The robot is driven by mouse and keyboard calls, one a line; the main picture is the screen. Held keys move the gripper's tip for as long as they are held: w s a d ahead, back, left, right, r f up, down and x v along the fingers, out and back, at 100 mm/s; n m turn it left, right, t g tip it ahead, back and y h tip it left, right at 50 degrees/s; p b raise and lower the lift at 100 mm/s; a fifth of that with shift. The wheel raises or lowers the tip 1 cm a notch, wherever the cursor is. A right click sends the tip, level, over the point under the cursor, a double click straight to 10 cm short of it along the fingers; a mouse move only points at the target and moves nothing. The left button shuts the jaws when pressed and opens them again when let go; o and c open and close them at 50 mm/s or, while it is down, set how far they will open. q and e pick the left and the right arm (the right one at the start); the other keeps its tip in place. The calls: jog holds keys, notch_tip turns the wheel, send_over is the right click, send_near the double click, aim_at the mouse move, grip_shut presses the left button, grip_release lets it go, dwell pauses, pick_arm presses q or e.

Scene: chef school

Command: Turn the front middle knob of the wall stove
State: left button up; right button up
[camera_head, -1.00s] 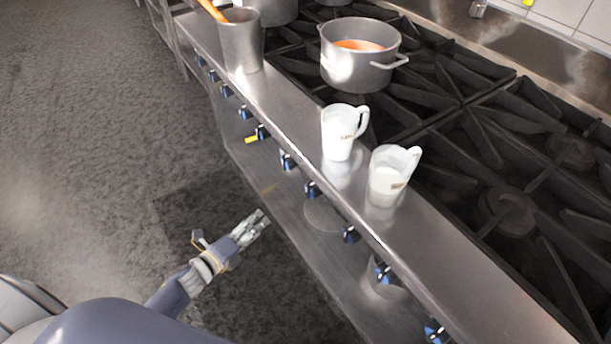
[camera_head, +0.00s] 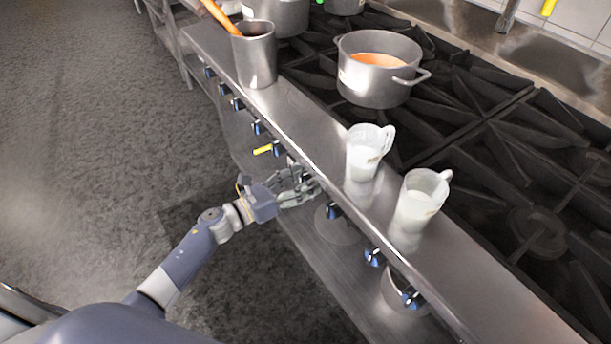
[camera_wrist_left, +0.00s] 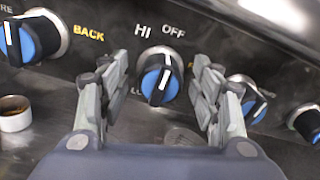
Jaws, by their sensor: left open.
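The wall stove's steel front (camera_head: 290,120) carries a row of blue-and-black knobs below its ledge. My left gripper (camera_head: 312,186) is open at this row, in front of the mugs, and hides one knob in the head view. In the left wrist view, a knob (camera_wrist_left: 159,82) with a blue face and white pointer line sits between the open fingers (camera_wrist_left: 160,70), with a gap on both sides. "HI" and "OFF" are printed above it. A knob beside the word "BACK" (camera_wrist_left: 22,40) is at the left. Two more knobs (camera_wrist_left: 252,100) (camera_wrist_left: 306,122) are at the right. My right gripper is not in view.
A pot with orange contents (camera_head: 372,85) sits on the burners. A lower shelf (camera_head: 300,232) runs below; the floor at left is clear.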

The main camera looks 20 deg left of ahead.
pick_arm(q)
jog(key=shift+w+d, duration=0.35)
jog(key=shift+w, duration=0.15)
jog(key=c, duration=1.1)
jog(key=shift+o, duration=0.2)
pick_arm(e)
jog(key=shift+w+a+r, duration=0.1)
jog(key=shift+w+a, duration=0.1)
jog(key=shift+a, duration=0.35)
